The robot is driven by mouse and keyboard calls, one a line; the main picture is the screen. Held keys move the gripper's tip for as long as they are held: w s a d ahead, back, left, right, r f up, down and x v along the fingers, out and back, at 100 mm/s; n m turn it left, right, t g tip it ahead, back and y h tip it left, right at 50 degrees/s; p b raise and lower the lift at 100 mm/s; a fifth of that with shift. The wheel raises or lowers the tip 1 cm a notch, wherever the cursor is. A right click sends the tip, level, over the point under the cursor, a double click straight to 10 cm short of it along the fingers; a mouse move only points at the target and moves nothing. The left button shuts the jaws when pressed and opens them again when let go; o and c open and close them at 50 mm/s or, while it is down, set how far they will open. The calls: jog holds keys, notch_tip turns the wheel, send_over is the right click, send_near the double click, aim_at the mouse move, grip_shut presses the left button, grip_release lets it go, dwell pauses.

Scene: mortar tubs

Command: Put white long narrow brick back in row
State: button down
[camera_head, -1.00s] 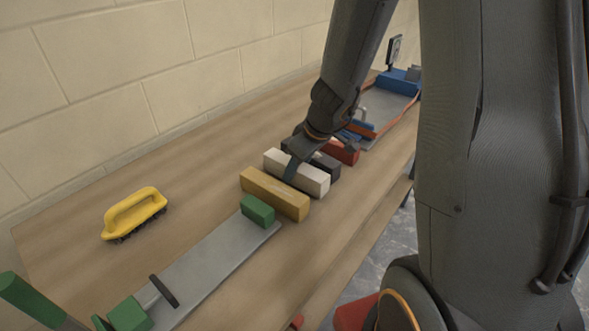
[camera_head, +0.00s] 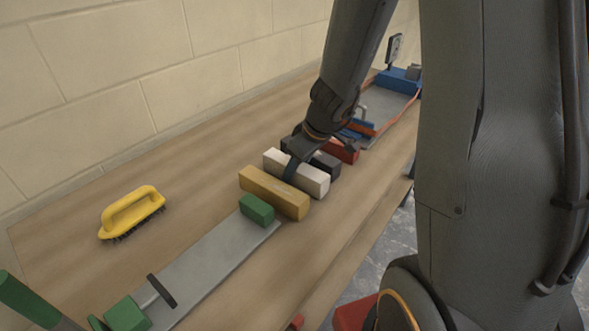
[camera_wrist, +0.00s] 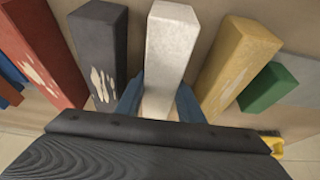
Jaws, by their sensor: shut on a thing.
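The white long narrow brick (camera_head: 312,180) lies in the row on the bench, between the black brick and the yellow brick. My gripper (camera_head: 291,168) reaches down over it from above and is shut on it. In the wrist view the white brick (camera_wrist: 170,50) stands between the two blue fingers of my gripper (camera_wrist: 160,103). The black brick (camera_wrist: 100,50) is on its left and the yellow brick (camera_wrist: 236,60) on its right, with gaps on both sides. A red brick (camera_wrist: 42,50) lies beyond the black one. I cannot tell whether the white brick touches the bench.
A green block (camera_head: 257,209) sits on a grey metal plate (camera_head: 205,268) close to the yellow brick. A yellow brush (camera_head: 132,212) lies near the wall. A blue and orange-edged tray (camera_head: 388,104) is at the far end. The bench between brush and row is clear.

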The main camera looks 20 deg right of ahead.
jog(key=shift+f+b, duration=0.2)
jog(key=shift+b, duration=0.1)
jog(key=c, duration=1.1)
grip_release()
jog(key=p+v, duration=0.1)
jog(key=v, duration=0.6)
jog(key=shift+s+d+r, duration=0.1)
jog(key=shift+s+r, duration=0.1)
jog(key=shift+r, duration=0.15)
jog(key=s+m+g, duration=0.1)
jog(key=s+m, duration=0.1)
jog(key=s, duration=0.2)
jog(key=s+a+m+g+h, duration=0.1)
jog(key=s+m, duration=0.1)
jog(key=s, duration=0.3)
jog(key=s+a+m+g+h, duration=0.1)
jog(key=s+m, duration=0.1)
jog(key=s, duration=0.3)
jog(key=shift+s+f+m, duration=0.2)
jog(key=shift+f+m, duration=0.2)
